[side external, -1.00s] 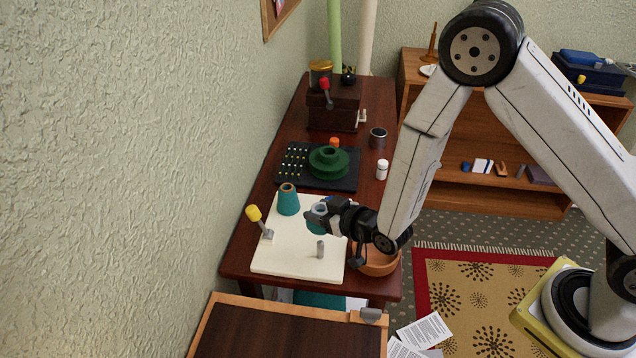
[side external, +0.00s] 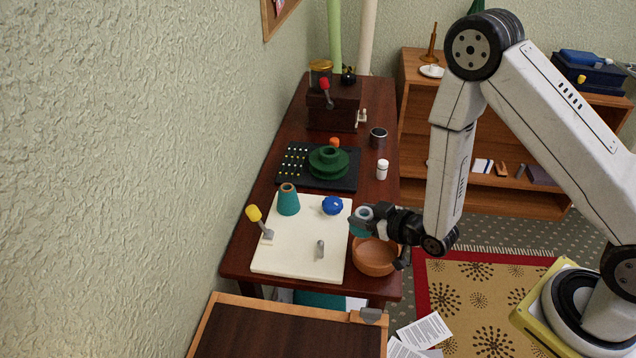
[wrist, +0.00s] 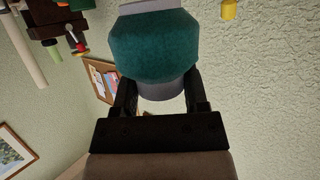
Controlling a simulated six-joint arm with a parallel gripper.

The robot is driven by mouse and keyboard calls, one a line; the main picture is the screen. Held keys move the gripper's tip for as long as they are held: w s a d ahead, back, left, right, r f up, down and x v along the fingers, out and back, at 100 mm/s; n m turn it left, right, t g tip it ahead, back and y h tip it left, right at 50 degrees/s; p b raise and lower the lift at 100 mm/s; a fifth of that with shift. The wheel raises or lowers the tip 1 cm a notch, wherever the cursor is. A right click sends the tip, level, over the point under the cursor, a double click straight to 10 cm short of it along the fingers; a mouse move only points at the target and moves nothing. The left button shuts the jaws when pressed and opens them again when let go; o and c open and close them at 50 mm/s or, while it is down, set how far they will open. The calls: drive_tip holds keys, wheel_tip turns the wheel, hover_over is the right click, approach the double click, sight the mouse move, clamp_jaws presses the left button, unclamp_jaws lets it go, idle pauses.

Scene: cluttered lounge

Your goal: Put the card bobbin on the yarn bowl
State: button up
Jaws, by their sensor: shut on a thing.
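The card bobbin (side external: 361,226), wound in teal with pale grey ends, is shut in my gripper (side external: 372,222). In the wrist view the teal bobbin (wrist: 160,50) fills the top middle, its grey lower end (wrist: 166,87) between the two dark fingers. The yarn bowl (side external: 376,268) is a round terracotta-brown bowl at the front right of the dark table. My gripper and the bobbin are above the bowl's far left rim, apart from it as far as I can tell. Part of the bowl's rim is hidden behind my gripper.
Behind are a dark tray with a green spool (side external: 328,163) and a white bottle (side external: 382,169).

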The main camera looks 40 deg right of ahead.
drive_tip(key=s+d, duration=0.1)
drive_tip(key=s, duration=0.1)
drive_tip(key=s+d, duration=0.1)
drive_tip(key=shift+d+f, duration=0.25)
drive_tip(key=shift+d, duration=0.1)
drive_tip(key=shift+f, duration=0.1)
hover_over(375, 258)
drive_tip(key=shift+f, duration=2.15)
drive_tip(key=shift+f, duration=1.75)
drive_tip(key=shift+f, duration=0.15)
drive_tip(key=o, duration=1.2)
drive_tip(key=shift+o, duration=0.2)
